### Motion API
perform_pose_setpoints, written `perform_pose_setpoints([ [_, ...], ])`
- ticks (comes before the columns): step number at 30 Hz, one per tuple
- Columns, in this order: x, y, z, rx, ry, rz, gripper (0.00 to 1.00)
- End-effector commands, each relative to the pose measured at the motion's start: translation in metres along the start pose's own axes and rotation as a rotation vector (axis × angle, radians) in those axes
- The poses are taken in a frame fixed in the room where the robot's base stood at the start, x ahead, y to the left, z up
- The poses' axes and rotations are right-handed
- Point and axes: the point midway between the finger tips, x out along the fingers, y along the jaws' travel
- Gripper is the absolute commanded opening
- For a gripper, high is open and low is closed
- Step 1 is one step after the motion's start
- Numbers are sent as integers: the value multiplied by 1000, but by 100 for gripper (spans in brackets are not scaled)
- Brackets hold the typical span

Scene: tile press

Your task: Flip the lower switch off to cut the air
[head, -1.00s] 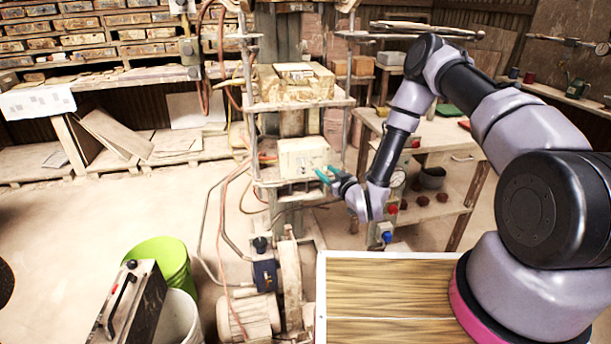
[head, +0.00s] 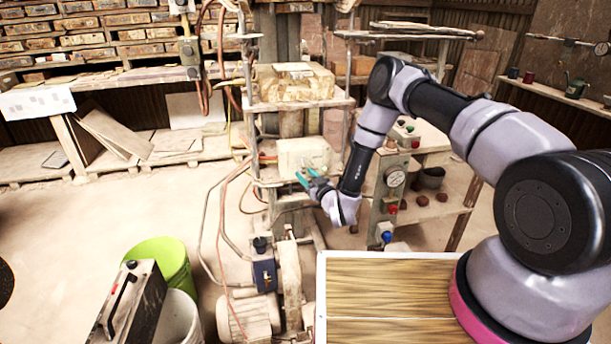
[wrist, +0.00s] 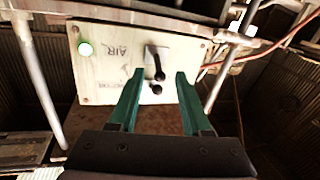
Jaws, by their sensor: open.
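The pale switch box (head: 302,153) is mounted in the press frame; its front fills the upper wrist view (wrist: 105,80), marked AIR. A dark upper switch lever (wrist: 158,66) sits on a light plate. In the head view my gripper (head: 303,177) is at the box's lower front; contact cannot be told.
A bright greenish lamp (wrist: 86,48) glows on the panel's left. Metal press rods stand on both sides of the box, and a red hose (wrist: 262,58) runs at right. A motor (head: 250,315) and a green bucket (head: 170,262) stand below.

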Motion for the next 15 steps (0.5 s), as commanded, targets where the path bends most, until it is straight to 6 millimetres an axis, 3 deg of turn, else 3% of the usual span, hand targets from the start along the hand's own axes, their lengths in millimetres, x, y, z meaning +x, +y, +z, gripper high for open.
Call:
perform_pose_setpoints([
  [10, 6, 0, 0, 1, -1, 0, 48],
  [11, 6, 0, 0, 1, -1, 0, 45],
  [14, 6, 0, 0, 1, -1, 0, 6],
  [15, 6, 0, 0, 1, 0, 0, 0],
])
